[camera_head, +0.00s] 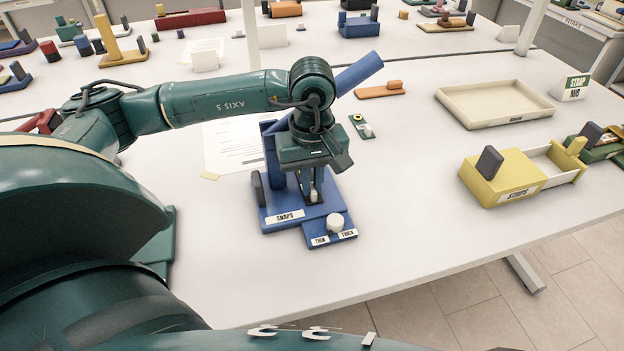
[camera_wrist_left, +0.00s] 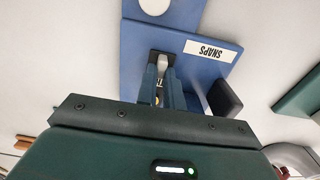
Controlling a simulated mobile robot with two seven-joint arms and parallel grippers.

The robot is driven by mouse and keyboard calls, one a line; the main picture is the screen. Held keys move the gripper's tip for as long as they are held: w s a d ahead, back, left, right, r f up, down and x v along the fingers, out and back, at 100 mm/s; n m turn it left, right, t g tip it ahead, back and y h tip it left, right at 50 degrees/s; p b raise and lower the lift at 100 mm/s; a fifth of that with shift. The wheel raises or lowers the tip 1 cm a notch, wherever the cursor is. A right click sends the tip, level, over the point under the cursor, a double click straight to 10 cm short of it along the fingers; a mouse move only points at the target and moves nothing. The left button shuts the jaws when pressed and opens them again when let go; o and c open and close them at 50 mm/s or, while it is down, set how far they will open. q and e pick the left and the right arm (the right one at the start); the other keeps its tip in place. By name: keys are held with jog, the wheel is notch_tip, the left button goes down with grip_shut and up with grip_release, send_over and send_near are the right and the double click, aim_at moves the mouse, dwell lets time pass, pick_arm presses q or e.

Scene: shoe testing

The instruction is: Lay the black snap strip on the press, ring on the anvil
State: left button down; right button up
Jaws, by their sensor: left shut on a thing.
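The blue press (camera_head: 280,213), labelled SNAPS, stands on the table in the middle of the head view. It also fills the upper middle of the left wrist view (camera_wrist_left: 140,40). My left gripper (camera_head: 312,196) points down over its base. In the left wrist view, the gripper's fingers (camera_wrist_left: 168,86) are close together, shut on a small dark piece, apparently the black snap strip, mostly hidden. A small pale grey post (camera_wrist_left: 162,63), possibly the anvil, shows by the fingertips. I cannot tell whether strip and post touch. The ring is not distinguishable. My right gripper is not in view.
A blue plate with a white knob (camera_head: 335,222), marked THIN and THICK, adjoins the press's front. A yellow STRIPS box (camera_head: 496,178) has its drawer open at the right. A cream tray (camera_head: 497,118) lies behind it. Table between press and box is clear.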

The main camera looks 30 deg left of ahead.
aim_at(312, 187)
pick_arm(q)
jog(key=shift+f, duration=0.1)
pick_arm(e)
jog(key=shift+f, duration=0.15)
pick_arm(q)
jog(key=c, duration=1.5)
grip_release()
jog(key=shift+o, duration=0.2)
jog(key=shift+w+r, duration=0.1)
jog(key=shift+r, duration=0.75)
notch_tip(312, 187, up, 12)
jog(key=b, duration=0.1)
jog(key=shift+f, duration=0.2)
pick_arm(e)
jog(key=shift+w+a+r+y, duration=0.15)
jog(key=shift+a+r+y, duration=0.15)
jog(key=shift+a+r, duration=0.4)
